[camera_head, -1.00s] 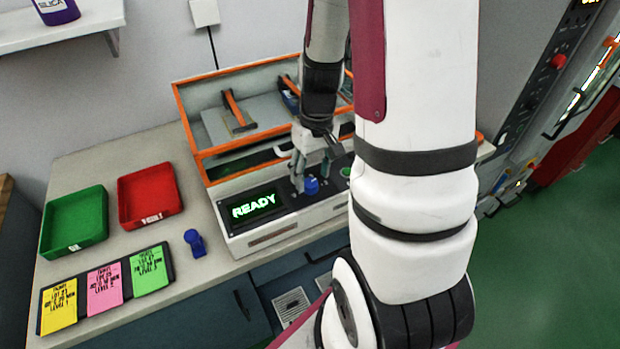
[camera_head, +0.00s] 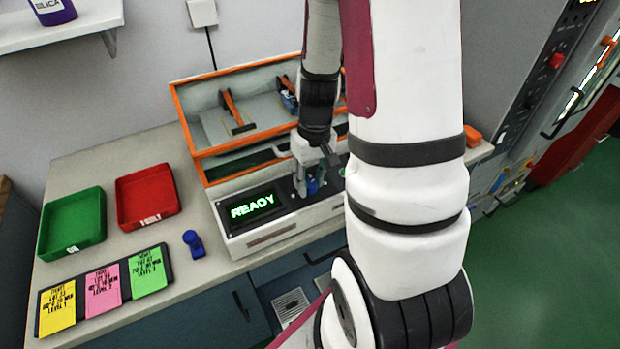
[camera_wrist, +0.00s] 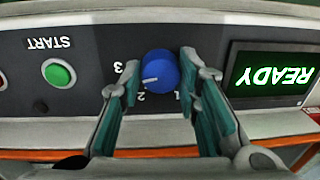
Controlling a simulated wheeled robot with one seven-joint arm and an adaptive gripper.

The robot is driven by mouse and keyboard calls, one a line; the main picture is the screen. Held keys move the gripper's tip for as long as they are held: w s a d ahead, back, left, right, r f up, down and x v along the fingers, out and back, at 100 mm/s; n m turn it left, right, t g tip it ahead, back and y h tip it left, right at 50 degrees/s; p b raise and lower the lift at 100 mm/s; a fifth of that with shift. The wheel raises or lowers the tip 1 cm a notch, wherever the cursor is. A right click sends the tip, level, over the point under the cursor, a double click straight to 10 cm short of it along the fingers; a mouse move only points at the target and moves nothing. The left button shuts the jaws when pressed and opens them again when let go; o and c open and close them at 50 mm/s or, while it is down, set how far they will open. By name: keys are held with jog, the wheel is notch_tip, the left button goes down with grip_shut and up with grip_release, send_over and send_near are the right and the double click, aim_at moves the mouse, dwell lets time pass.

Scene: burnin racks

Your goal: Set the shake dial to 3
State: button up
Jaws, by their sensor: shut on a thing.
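The blue shake dial (camera_wrist: 160,68) is on the dark front panel of the machine, seen upside down in the wrist view. Its white mark points between the printed 2 and 3. The 1 is partly visible beside the right finger. My gripper (camera_wrist: 160,76) has one finger on each side of the dial and is shut on it. In the head view my gripper (camera_head: 311,184) reaches down to the panel and hides most of the dial (camera_head: 313,187). The screen (camera_head: 252,206) reads READY in green.
A green START button (camera_wrist: 58,74) sits beside the dial. An orange-edged rack (camera_head: 190,110) with tools stands behind the panel. A green tray (camera_head: 72,250), a red tray (camera_head: 148,222), coloured cards (camera_head: 103,291) and a small blue object (camera_head: 194,244) lie left on the counter.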

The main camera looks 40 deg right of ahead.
aim_at(313, 181)
jog(key=shift+m, duration=1.2)
jog(key=o, duration=1.2)
jog(key=shift+r, duration=0.1)
jog(key=r, duration=1.1)
jog(key=shift+s+d+r, duration=0.2)
jog(key=shift+d+r, duration=0.15)
jog(key=shift+r, duration=0.05)
